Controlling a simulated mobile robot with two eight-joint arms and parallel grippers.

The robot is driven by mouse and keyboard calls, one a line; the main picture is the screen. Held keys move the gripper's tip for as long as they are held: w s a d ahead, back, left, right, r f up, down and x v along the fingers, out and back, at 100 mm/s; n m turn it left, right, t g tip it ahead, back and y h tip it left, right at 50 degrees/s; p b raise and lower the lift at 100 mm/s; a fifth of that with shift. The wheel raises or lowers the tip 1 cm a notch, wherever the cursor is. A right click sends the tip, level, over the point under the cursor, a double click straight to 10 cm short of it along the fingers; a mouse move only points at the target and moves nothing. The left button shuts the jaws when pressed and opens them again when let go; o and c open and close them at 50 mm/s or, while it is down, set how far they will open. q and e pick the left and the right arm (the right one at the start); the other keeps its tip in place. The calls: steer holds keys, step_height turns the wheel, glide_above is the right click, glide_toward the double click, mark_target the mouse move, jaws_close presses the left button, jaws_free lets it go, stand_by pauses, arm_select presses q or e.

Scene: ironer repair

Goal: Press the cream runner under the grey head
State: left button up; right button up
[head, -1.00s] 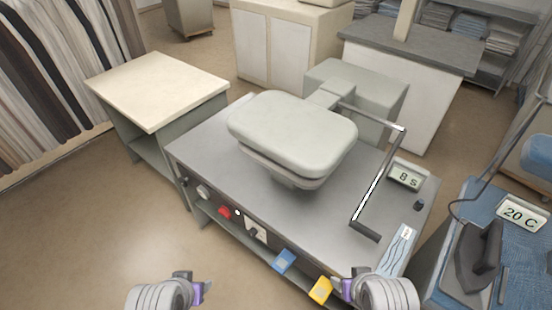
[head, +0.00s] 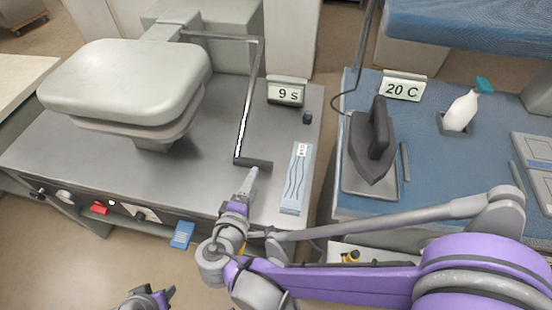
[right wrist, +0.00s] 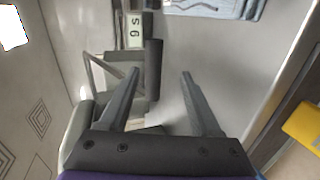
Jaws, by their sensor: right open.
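The grey head (head: 125,80) of the press sits raised at the left in the head view, above its lower pad. No cream runner shows; the surface under the head is mostly hidden. A bent lever (head: 246,110) with a dark grip (head: 255,162) stands to the right of the head. My right gripper (head: 252,175) is open just in front of that grip. In the right wrist view the grip (right wrist: 153,68) appears between the open fingers (right wrist: 160,72), nearer the left one. My left gripper (head: 158,296) is low at the bottom edge; its opening is unclear.
A "9 s" display (head: 288,92) and a card with wavy lines (head: 296,180) are right of the lever. A blue-topped table (head: 420,185) at the right holds an iron (head: 374,150), a "20 C" display (head: 403,87) and a white bottle (head: 461,110). A blue tag (head: 183,235) hangs in front.

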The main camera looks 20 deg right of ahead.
steer(key=shift+n+t, duration=0.4)
steer(key=shift+t, duration=0.3)
steer(key=x, duration=0.3)
steer(key=b+x, duration=0.1)
steer(key=x, duration=0.3)
steer(key=a+b+x, duration=0.1)
steer(key=x, duration=0.2)
steer(key=shift+w+d+r, duration=0.1)
steer(key=shift+w+d, duration=0.05)
steer(key=shift+w, duration=0.5)
arm_select(q)
steer(key=f, duration=0.1)
steer(key=d+f, duration=0.1)
steer(key=f, duration=0.1)
steer(key=shift+w+f, duration=0.2)
steer(key=shift+f, duration=0.05)
arm_select(e)
jaws_close()
